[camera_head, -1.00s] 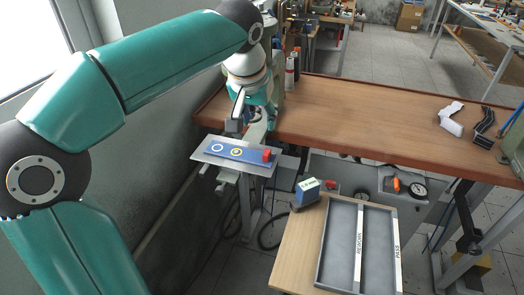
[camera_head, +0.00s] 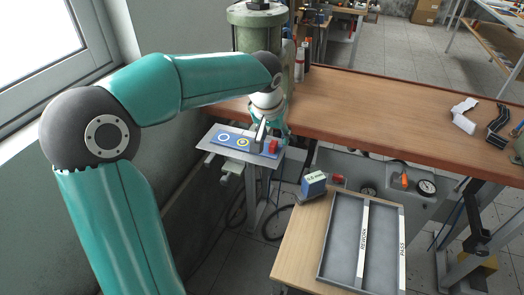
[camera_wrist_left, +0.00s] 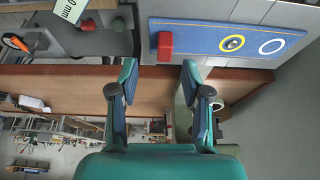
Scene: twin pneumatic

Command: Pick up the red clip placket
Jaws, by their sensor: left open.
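The red clip placket appears as a small red block (camera_head: 273,147) at the right end of a blue strip with a white and a yellow ring (camera_head: 232,140). The strip lies on a grey metal plate (camera_head: 211,148) at the bench's left end. My left gripper (camera_head: 261,134) is beside the red block in the head view. In the left wrist view the red block (camera_wrist_left: 165,45) shows just beyond and between the open fingertips (camera_wrist_left: 160,68); the fingers hold nothing. Whether they touch it cannot be told. My right gripper is out of view.
The wooden bench (camera_head: 385,115) is mostly clear, with white and black brackets (camera_head: 464,113) at its right. Below it, a grey tray (camera_head: 345,240) and a blue box (camera_head: 314,184) sit on a smaller table. A green machine column (camera_head: 258,30) stands behind my left arm.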

